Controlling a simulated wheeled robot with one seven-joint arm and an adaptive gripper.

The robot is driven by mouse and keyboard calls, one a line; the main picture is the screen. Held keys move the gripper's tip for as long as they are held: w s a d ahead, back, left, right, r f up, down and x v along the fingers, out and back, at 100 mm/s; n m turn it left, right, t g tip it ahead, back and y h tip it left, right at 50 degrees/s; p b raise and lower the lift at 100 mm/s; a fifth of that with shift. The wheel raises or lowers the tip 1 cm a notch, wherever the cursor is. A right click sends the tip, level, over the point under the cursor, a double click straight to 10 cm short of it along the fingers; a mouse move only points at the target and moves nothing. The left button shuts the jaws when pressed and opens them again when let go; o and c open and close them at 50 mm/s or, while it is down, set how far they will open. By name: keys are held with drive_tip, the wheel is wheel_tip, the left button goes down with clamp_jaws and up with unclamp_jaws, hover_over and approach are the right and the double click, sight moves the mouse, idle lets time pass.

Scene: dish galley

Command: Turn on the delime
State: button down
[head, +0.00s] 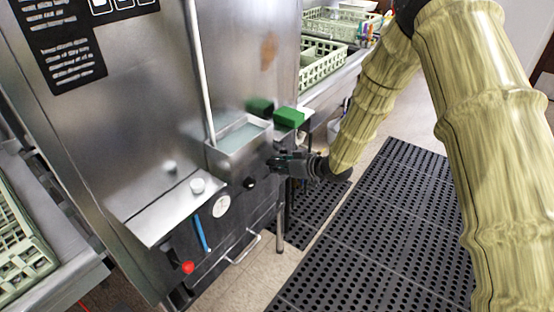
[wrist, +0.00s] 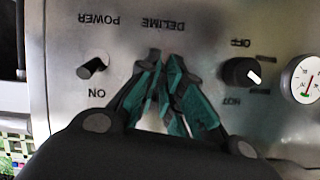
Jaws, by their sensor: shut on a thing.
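The dish machine's steel control panel (wrist: 215,25) fills the wrist view, with its lettering upside down. The DELIME label (wrist: 165,22) is just above my fingertips in that view. My gripper (wrist: 165,62) is shut on the delime switch below that label. The fingers hide most of the switch, so its position cannot be read. In the head view, my gripper (head: 279,163) is at the right end of the panel, beside the open steel box.
The power switch (wrist: 93,67) is left of my fingers, and a black OFF/HOT knob (wrist: 241,72) is right. A dial gauge (wrist: 306,80) lies beyond. The head view shows a green block (head: 289,117) above my gripper, a red knob (head: 187,267) and a black floor mat (head: 385,220).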

drive_tip(key=shift+w+d+r+p, duration=0.1)
drive_tip(key=shift+w+r+p, duration=0.05)
drive_tip(key=shift+p, duration=0.2)
idle(0.3)
drive_tip(key=c, duration=1.5)
unclamp_jaws()
drive_tip(key=v, duration=1.2)
drive_tip(key=shift+r, duration=0.25)
